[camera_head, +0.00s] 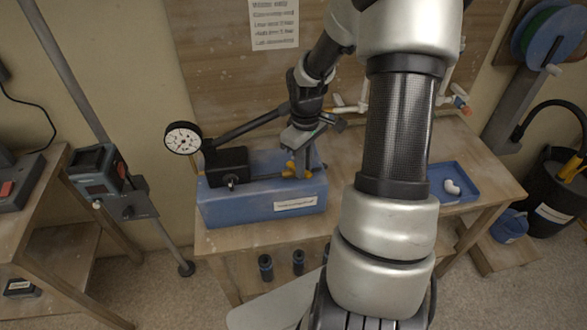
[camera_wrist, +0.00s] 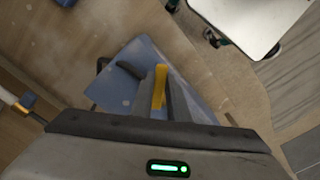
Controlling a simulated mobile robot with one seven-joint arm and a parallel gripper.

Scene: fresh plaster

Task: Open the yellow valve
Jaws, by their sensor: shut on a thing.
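The yellow valve (camera_head: 290,168) sits on the right part of a blue pump box (camera_head: 262,202) on the wooden bench. In the wrist view the yellow valve handle (camera_wrist: 159,86) shows as a narrow upright strip between the two fingers. My gripper (camera_head: 299,155) reaches down over the box at its right end and is shut on the yellow valve. In the wrist view my gripper (camera_wrist: 156,98) has its fingers on both sides of the handle. The lower part of the valve is partly hidden by the fingers.
A round gauge (camera_head: 183,138) stands at the box's left, with a black block (camera_head: 226,165) and a long dark lever (camera_head: 250,125) beside it. A blue tray (camera_head: 449,197) with white pipe fittings lies at the bench's right. A black bucket (camera_head: 556,200) stands farther right.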

